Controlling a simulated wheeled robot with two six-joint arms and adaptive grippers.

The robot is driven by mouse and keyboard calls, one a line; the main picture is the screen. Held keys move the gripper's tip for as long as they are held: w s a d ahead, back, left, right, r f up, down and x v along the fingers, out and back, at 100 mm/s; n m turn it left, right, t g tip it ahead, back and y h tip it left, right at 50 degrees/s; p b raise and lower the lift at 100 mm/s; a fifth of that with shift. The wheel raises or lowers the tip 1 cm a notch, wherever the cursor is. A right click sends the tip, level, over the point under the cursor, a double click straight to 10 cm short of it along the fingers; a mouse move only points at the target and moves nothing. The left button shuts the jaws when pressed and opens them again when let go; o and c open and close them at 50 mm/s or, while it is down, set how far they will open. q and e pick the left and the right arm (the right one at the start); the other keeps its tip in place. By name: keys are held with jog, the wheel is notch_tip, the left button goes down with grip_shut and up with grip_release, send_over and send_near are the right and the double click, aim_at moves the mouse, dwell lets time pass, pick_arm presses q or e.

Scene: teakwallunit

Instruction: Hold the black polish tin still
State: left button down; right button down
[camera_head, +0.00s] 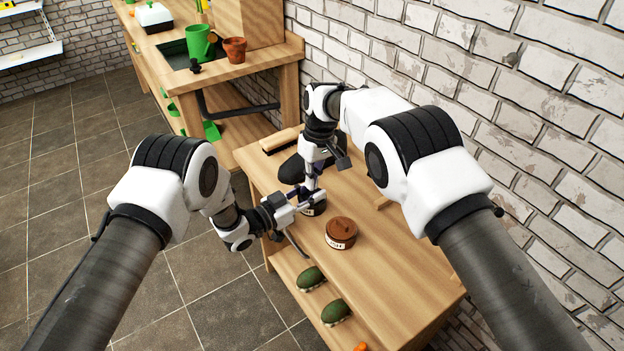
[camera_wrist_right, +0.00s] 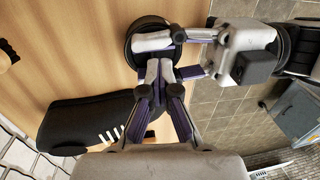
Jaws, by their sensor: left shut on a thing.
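The black polish tin (camera_head: 317,209) stands near the front left edge of the wooden bench, partly hidden by my grippers. In the right wrist view its round dark rim (camera_wrist_right: 130,47) shows around the fingers. My left gripper (camera_head: 305,197) comes in from the left and is shut on the tin; its pale fingers (camera_wrist_right: 158,40) lie across it in the right wrist view. My right gripper (camera_wrist_right: 158,72) reaches down over the tin, its fingertips close together at the rim. Whether they touch or grip it is unclear.
A brown tin (camera_head: 341,233) stands just right of the black tin. A black shoe (camera_head: 296,169) and a wooden-handled brush (camera_head: 281,139) lie behind.

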jog(key=shift+r+t+h, duration=0.5)
jog(key=shift+r+h, duration=0.1)
jog(key=c, duration=1.4)
grip_release()
pick_arm(q)
jog(key=c, duration=0.7)
grip_release()
pick_arm(e)
notch_tip(320, 180, up, 12)
